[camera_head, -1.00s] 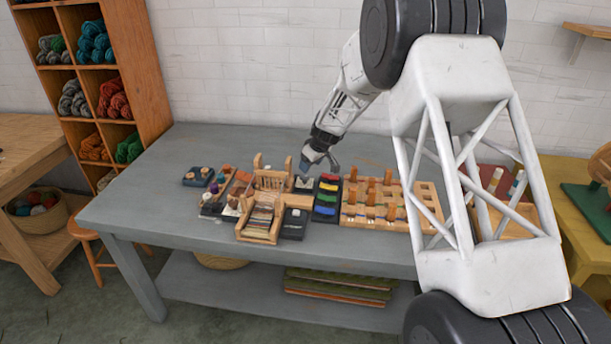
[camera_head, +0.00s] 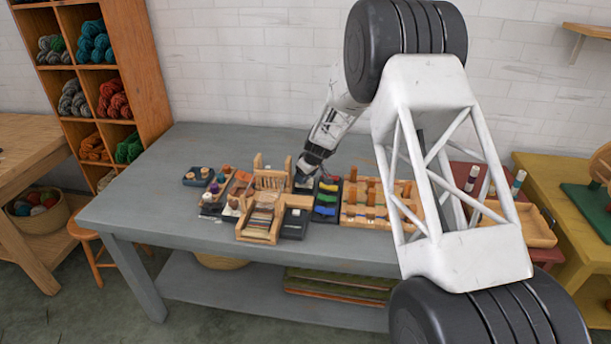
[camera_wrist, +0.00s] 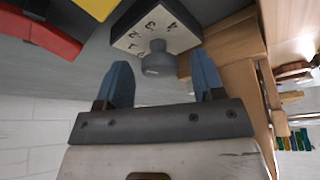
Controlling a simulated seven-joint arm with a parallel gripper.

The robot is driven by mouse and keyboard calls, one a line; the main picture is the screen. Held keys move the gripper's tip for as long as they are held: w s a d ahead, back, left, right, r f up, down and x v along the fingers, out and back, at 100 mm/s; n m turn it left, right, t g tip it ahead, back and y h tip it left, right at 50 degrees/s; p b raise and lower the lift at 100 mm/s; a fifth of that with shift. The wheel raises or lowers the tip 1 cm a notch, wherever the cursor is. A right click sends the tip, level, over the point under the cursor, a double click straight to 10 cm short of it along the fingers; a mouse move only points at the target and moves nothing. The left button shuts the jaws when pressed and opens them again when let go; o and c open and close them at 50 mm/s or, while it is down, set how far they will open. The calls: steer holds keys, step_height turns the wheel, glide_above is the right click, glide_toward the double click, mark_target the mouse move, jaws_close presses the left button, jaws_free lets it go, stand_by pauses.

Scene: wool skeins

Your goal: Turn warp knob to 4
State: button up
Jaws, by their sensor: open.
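The knob (camera_wrist: 158,60) is a round grey dial on a white-topped box (camera_wrist: 128,38) with dark sides. Dark digits curve around it, upside down in the wrist view; I cannot tell which one it points to. In the head view the box (camera_head: 303,188) stands beside the wooden loom (camera_head: 262,221), partly hidden by my gripper. My gripper (camera_wrist: 160,68) is open, its two blue fingers apart with the knob appearing between their tips. I see no contact, and the depth between tips and knob is unclear. It also shows in the head view (camera_head: 307,168), just above the box.
A dark tray with coloured pieces (camera_head: 326,211) lies right of the box, its red piece (camera_wrist: 40,33) close in the wrist view. A wooden peg rack (camera_head: 350,215) stands further right. Another dark box (camera_head: 294,224) sits at the loom's front right. The table's left side is clear.

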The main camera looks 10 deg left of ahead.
steer(key=c, duration=0.9)
steer(key=shift+m+t+h, duration=0.3)
steer(key=shift+m+t, duration=0.1)
steer(key=shift+m, duration=1)
steer(key=o, duration=0.9)
steer(key=shift+n, duration=0.9)
